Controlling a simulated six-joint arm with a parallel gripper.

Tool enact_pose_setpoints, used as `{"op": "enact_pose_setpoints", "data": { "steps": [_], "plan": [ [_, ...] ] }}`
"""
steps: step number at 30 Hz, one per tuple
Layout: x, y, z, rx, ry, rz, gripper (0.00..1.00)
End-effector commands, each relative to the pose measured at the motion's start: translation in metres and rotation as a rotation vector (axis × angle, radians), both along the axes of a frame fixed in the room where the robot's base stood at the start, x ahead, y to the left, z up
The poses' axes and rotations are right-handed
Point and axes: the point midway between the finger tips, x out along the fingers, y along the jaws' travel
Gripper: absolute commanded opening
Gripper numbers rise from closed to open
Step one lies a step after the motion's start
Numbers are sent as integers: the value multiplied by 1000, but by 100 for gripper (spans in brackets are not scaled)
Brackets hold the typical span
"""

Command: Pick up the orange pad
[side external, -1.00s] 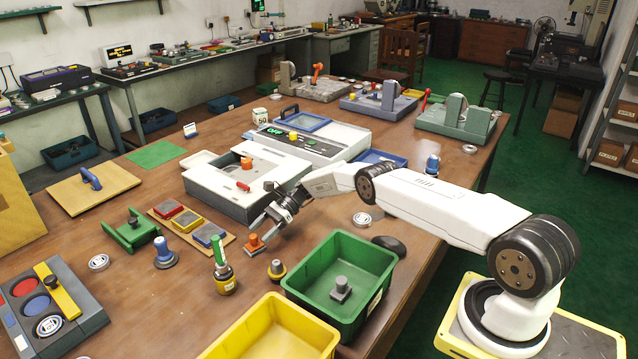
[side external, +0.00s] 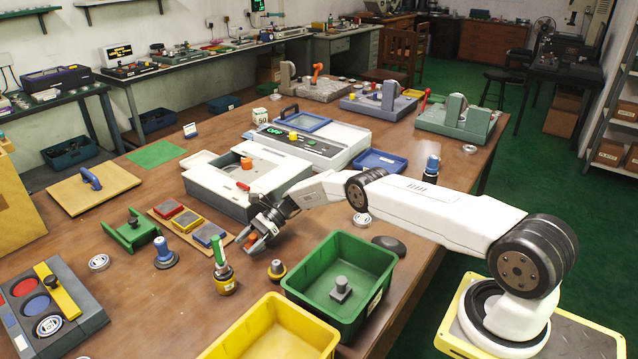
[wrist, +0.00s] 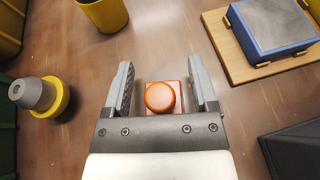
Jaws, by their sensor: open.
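The orange pad (wrist: 160,97) has a round orange knob on a square base and stands on the brown table. In the wrist view it lies between the two fingers of my gripper (wrist: 162,88), with a visible gap to each finger. The fingers are apart. In the side external view my gripper (side external: 256,240) is low over the table at the orange pad (side external: 257,245), hiding part of it. I cannot tell from this how far the fingertips are above the table.
The wooden rest with red, yellow and blue pads (side external: 190,224) is to the left. A green-topped bottle (side external: 222,268) and a grey-knobbed yellow piece (side external: 276,269) stand nearby. The green bin (side external: 372,250) and yellow bin (side external: 285,335) are in front. The white machine (side external: 215,197) is behind.

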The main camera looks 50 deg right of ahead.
Motion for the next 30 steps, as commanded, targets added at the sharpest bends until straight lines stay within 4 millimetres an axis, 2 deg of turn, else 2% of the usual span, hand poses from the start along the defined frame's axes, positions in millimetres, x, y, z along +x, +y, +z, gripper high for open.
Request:
{"op": "enact_pose_setpoints", "data": {
  "steps": [2, 3, 5, 9, 10, 23, 30],
  "plan": [
    [0, 0, 0, 0, 0, 0, 75],
    [0, 0, 0, 0, 0, 0, 69],
    [0, 0, 0, 0, 0, 0, 50],
    [0, 0, 0, 0, 0, 0, 5],
    [0, 0, 0, 0, 0, 0, 0],
    [0, 0, 2, 0, 0, 0, 0],
    [1, 0, 11, 0, -1, 0, 0]
  ]
}}
